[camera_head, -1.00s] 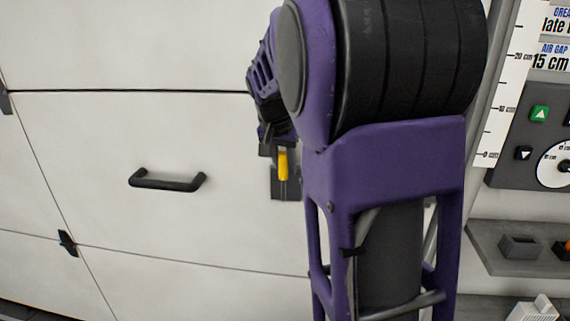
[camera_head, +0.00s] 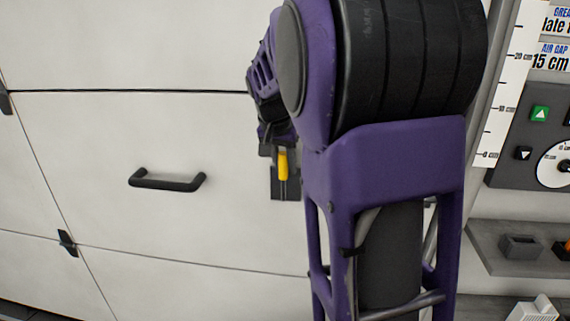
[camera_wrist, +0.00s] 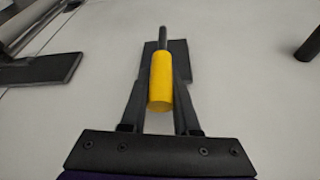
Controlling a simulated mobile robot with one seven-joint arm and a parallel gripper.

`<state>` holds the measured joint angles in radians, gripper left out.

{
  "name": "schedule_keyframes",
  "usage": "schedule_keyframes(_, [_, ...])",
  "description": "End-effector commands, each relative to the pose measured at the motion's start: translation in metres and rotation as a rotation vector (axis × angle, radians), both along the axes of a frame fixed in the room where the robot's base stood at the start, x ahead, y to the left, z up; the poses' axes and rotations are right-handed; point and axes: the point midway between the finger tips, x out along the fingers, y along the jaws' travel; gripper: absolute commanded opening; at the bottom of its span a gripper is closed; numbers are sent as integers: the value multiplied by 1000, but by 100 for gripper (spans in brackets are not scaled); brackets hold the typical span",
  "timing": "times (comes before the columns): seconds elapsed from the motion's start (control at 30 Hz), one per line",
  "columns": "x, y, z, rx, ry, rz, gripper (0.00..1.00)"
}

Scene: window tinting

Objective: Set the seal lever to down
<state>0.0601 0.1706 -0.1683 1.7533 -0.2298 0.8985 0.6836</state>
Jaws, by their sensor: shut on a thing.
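The seal lever has a yellow grip (camera_wrist: 161,82) on a dark rod, mounted on a dark backing plate on the pale panel. In the wrist view the yellow grip points toward the camera, between the two fingers of my gripper (camera_wrist: 160,80), which is shut on it. In the head view the yellow grip (camera_head: 282,164) shows just below my gripper (camera_head: 281,150), in front of the dark plate (camera_head: 277,190). My arm hides part of the area to the right of the lever.
A black handle (camera_head: 167,181) sits on the panel (camera_head: 120,130) left of the lever. A control panel with a green button (camera_head: 540,113) and a white dial is at the far right, above a grey shelf (camera_head: 490,238). A dark bar (camera_wrist: 45,69) lies at upper left in the wrist view.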

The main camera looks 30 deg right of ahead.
Motion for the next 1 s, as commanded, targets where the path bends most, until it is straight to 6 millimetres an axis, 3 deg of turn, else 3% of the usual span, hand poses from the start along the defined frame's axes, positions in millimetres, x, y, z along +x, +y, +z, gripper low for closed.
schedule_keyframes(0.47, [4, 6, 1, -50, 35, 3, 0])
schedule_keyframes(1.0, [28, 41, -10, -418, 280, 5, 0])
